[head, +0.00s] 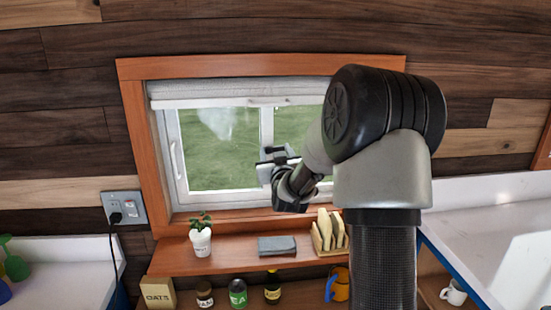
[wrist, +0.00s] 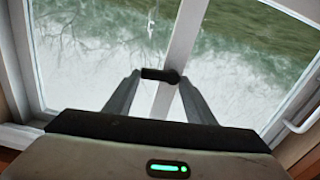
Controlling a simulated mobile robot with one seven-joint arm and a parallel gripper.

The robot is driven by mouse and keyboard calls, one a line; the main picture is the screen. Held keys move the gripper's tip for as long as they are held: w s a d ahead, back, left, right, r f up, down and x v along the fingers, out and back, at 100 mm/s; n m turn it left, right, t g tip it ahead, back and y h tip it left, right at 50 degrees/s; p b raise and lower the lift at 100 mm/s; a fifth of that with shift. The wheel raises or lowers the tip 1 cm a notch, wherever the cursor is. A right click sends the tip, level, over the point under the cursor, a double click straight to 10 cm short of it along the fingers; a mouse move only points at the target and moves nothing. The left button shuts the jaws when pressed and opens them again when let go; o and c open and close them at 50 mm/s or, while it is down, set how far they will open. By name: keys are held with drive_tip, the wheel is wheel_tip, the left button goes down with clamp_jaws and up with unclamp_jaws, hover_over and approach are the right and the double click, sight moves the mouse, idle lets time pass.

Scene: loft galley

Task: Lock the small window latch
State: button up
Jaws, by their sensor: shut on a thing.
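The small window latch (wrist: 158,74) is a short dark lever with a rounder end at its right, on the white centre bar (wrist: 182,40) of the window. It lies sideways in the wrist view, between the tips of my gripper (wrist: 160,78). My gripper is shut on it. In the head view my gripper (head: 275,158) is at the centre bar of the white window (head: 266,128), and the latch is hidden there by my gripper and arm. I cannot tell from the picture whether the latch is locked.
A wooden shelf (head: 225,262) below the window holds a potted plant (head: 200,240), a grey folded cloth (head: 277,246) and a wooden rack (head: 328,236). Jars stand below. A rolled white blind (head: 235,90) hangs above. White counters lie at both sides.

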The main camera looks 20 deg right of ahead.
drive_tip(key=shift+d+f+m+b, duration=0.15)
drive_tip(key=shift+f+m+b, duration=0.15)
drive_tip(key=shift+m+b, duration=0.45)
drive_tip(key=shift+r, duration=0.2)
drive_tip(key=o, duration=1)
drive_tip(key=shift+s, duration=0.1)
drive_tip(key=shift+s+f, duration=0.1)
drive_tip(key=shift+s, duration=0.35)
drive_tip(key=b+v, duration=0.2)
drive_tip(key=v, duration=1.4)
drive_tip(key=shift+s+b, duration=0.2)
drive_tip(key=shift+b, duration=0.2)
